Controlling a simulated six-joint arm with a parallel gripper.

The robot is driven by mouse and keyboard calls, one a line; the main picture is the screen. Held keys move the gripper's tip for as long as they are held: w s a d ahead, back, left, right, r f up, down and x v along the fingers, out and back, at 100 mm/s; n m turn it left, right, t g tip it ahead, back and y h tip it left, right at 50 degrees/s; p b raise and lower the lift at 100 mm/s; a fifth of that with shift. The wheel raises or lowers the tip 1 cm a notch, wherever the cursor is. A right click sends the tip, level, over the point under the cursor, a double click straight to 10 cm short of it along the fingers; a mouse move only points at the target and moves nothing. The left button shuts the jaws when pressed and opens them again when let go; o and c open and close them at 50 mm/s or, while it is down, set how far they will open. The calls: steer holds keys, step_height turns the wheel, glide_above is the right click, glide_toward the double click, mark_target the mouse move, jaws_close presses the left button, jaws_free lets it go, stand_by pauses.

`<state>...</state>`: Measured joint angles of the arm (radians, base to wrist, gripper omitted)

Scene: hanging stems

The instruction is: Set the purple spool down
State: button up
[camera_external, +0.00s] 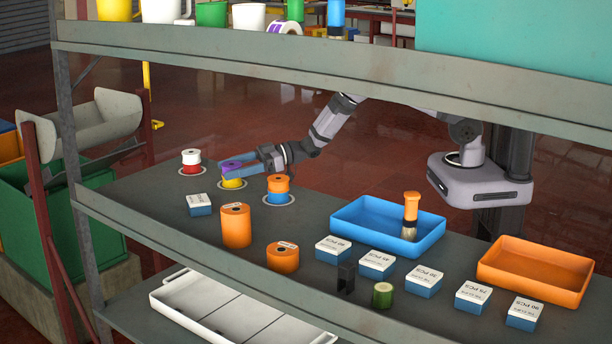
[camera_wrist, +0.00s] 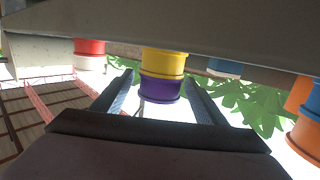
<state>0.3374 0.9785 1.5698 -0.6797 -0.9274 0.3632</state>
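The purple spool (camera_wrist: 160,91) sits on top of the yellow spool (camera_wrist: 163,62); the wrist view shows this stack upside down. In the external view the purple spool (camera_external: 232,164) is partly covered by my gripper (camera_external: 240,168), and the yellow spool (camera_external: 233,183) stands on a round pale base on the shelf. In the wrist view the two blue fingers of my gripper (camera_wrist: 160,80) lie on either side of the purple spool, with narrow gaps seen beside it. The fingers look slightly open around it.
A red spool with a white one (camera_external: 191,161) stands to the left, and an orange-and-blue stack (camera_external: 278,189) to the right. Orange cylinders (camera_external: 236,225), a blue tray (camera_external: 387,230), an orange tray (camera_external: 535,268) and small boxes share the shelf. An upper shelf (camera_external: 300,62) overhangs.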

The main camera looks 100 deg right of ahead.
steer(key=shift+s, duration=0.1)
steer(key=b+v, duration=0.2)
steer(key=v, duration=0.3)
steer(key=shift+s+d+r, duration=0.1)
steer(key=shift+s+d, duration=0.1)
steer(key=shift+o, duration=0.6)
steer(key=shift+v, duration=0.85)
steer(key=shift+w+r, duration=0.1)
steer(key=shift+r, duration=0.05)
steer(key=w+a+r+m+t+h, duration=0.1)
steer(key=w+r+m+h, duration=0.2)
steer(key=w+r+h, duration=0.15)
steer(key=m+g+h, duration=0.5)
steer(key=m+h, duration=0.1)
steer(key=h, duration=0.1)
glide_toward(233, 164)
steer(key=shift+w, duration=0.15)
steer(key=shift+p+x, duration=0.9)
steer(key=shift+x, duration=2.75)
